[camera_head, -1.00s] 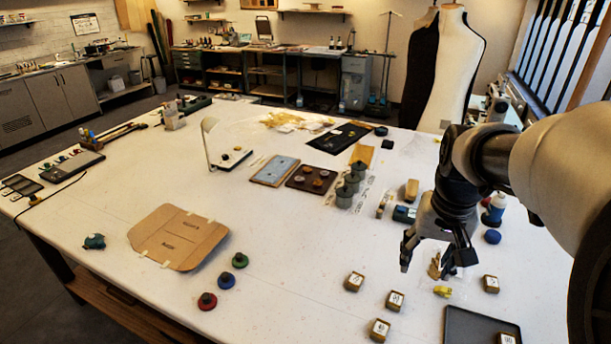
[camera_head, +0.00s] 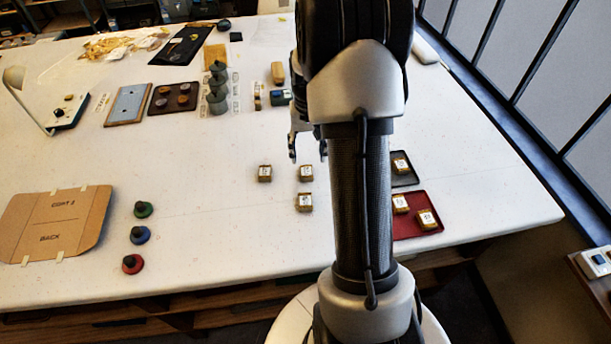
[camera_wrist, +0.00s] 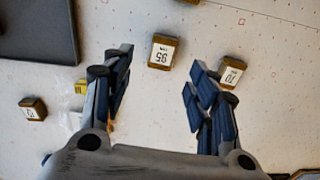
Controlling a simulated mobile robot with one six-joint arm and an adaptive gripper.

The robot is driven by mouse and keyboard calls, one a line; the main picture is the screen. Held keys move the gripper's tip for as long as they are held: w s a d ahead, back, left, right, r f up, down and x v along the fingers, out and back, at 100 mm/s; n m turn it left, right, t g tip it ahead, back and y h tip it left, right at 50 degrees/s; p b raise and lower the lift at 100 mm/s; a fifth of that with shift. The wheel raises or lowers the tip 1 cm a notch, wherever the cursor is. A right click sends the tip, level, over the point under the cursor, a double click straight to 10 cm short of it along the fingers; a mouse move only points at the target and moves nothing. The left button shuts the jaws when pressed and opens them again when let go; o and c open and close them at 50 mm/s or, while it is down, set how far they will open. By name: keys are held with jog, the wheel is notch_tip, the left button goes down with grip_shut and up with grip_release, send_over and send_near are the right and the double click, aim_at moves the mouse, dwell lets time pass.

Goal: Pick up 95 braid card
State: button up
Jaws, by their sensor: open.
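The 95 braid card (camera_wrist: 163,52) is a small brown block with a white label reading 95, upside down in the wrist view. It lies on the white table between the fingertip lines of my gripper (camera_wrist: 160,64), just ahead of the fingers and untouched. My gripper is open and empty. In the head view my gripper (camera_head: 307,155) hangs over the table, partly behind my arm. The card there is probably the block (camera_head: 306,173) just below the fingers, but its label is too small to read surely.
A 70 card (camera_wrist: 232,72) lies close beside the right finger. Another card (camera_wrist: 33,108) lies left, near a dark tray (camera_wrist: 40,50). In the head view, more cards lie on the table and on a red tray (camera_head: 408,232). Spools (camera_head: 140,235) stand left.

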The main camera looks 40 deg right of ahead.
aim_at(306, 171)
jog(key=f, duration=0.2)
jog(key=f+b, duration=0.1)
jog(key=f, duration=0.2)
jog(key=f+b, duration=0.1)
jog(key=f, duration=0.2)
jog(key=shift+w+a, duration=0.1)
jog(key=shift+w, duration=0.15)
jog(key=shift+r, duration=0.15)
jog(key=shift+c, duration=0.5)
jog(key=c, duration=0.9)
jog(key=shift+o, duration=0.2)
